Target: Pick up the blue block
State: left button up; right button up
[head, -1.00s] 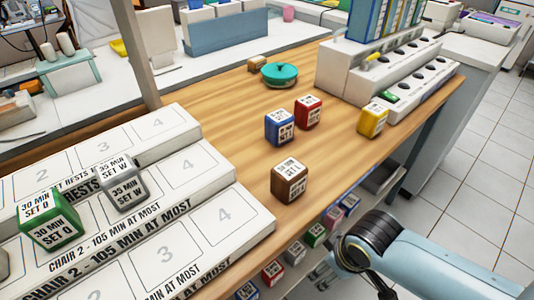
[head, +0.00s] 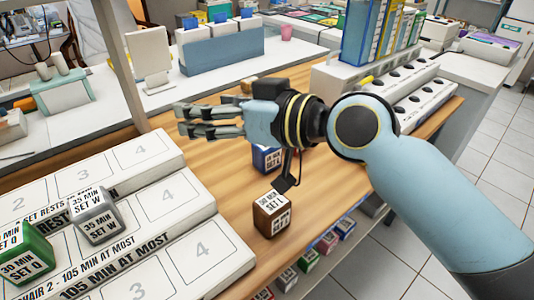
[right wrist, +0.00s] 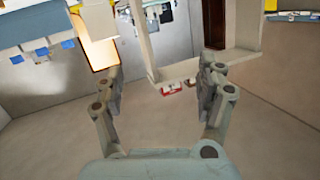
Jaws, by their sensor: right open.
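The blue block (head: 265,158) stands on the wooden table in the head view, partly hidden under my right gripper and wrist. My right gripper (head: 180,120) is open and empty, stretched above the table and pointing left, with its fingertips to the left of the blue block. In the right wrist view the fingers of the gripper (right wrist: 160,85) are spread apart with nothing between them. The blue block does not show clearly in that view. My left gripper is not seen.
A brown block (head: 271,214) stands in front of the blue one. Stepped white trays (head: 205,240) at the left hold a green block (head: 25,250) and a grey block (head: 95,215). A white rack (head: 420,105) with folders stands at the back right.

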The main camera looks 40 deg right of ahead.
jog(key=w+d+r+m+t+h, duration=0.2)
jog(key=w+d+r+m+t, duration=0.1)
jog(key=r+t, duration=0.15)
jog(key=w+d+r+m+t+h, duration=0.2)
jog(key=w+d+r+t, duration=0.1)
jog(key=r, duration=0.3)
jog(key=w+d+r+m+g+h, duration=0.2)
jog(key=w+d+m+g+h, duration=0.1)
jog(key=d+m+h, duration=0.9)
jog(key=m+g+y, duration=0.4)
jog(key=m+g, duration=0.1)
jog(key=g, duration=1.1)
send_over(267, 152)
jog(key=w+d, duration=0.4)
jog(key=w, duration=0.1)
jog(key=f, duration=1.9)
jog(key=shift+s+f, duration=0.1)
jog(key=shift+s, duration=0.15)
jog(key=s+a+f+n+g+y, duration=0.1)
jog(key=s+a+f+g+y, duration=0.15)
jog(key=a, duration=0.25)
jog(key=b+x, duration=0.5)
jog(key=shift+f+b, duration=0.15)
jog(key=shift+b, duration=0.25)
jog(key=b+x, duration=0.1)
jog(key=x, duration=0.3)
jog(key=shift+f, duration=0.1)
jog(key=shift+w, duration=0.1)
jog(key=c, duration=1.3)
